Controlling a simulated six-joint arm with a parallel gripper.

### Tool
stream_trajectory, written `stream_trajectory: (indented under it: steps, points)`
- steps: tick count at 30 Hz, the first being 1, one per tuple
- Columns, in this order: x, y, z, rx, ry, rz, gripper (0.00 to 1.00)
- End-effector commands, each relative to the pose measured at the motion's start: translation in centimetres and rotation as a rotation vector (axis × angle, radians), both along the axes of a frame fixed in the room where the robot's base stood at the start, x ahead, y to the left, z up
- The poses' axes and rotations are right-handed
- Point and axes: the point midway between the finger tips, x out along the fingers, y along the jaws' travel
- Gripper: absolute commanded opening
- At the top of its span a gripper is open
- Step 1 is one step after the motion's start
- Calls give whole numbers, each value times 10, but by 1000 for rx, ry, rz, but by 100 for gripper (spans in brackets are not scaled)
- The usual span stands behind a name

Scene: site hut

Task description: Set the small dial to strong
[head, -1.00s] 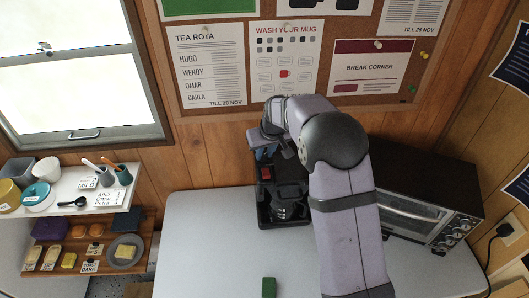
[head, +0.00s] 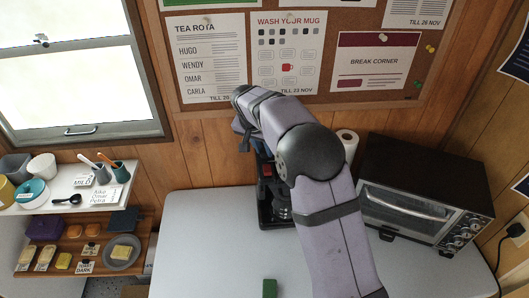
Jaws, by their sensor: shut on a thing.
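The black coffee machine (head: 266,215) stands at the back of the pale table, partly behind my arm. A red part (head: 267,170) shows on its upper front. My gripper (head: 244,140) is at the machine's upper left, in front of the wall, and is mostly hidden by my wrist. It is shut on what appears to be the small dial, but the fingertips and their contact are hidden. The dial's pointer and markings cannot be seen.
A toaster oven (head: 420,200) stands at the right, with a white paper roll (head: 347,140) beside it. A green block (head: 269,288) lies at the table's front. Shelves (head: 110,232) with cups and food are at the left. The table's left part is clear.

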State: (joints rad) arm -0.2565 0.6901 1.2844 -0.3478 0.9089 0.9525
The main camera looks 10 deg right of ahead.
Motion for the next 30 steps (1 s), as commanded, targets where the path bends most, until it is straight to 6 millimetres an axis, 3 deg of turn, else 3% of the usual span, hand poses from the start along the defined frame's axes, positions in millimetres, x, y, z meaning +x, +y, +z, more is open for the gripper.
stream_trajectory:
  steps: [12, 30]
  points:
    - [1, 2, 0, 2, 0, -240, 0]
    - [1, 2, 0, 3, 0, -286, 0]
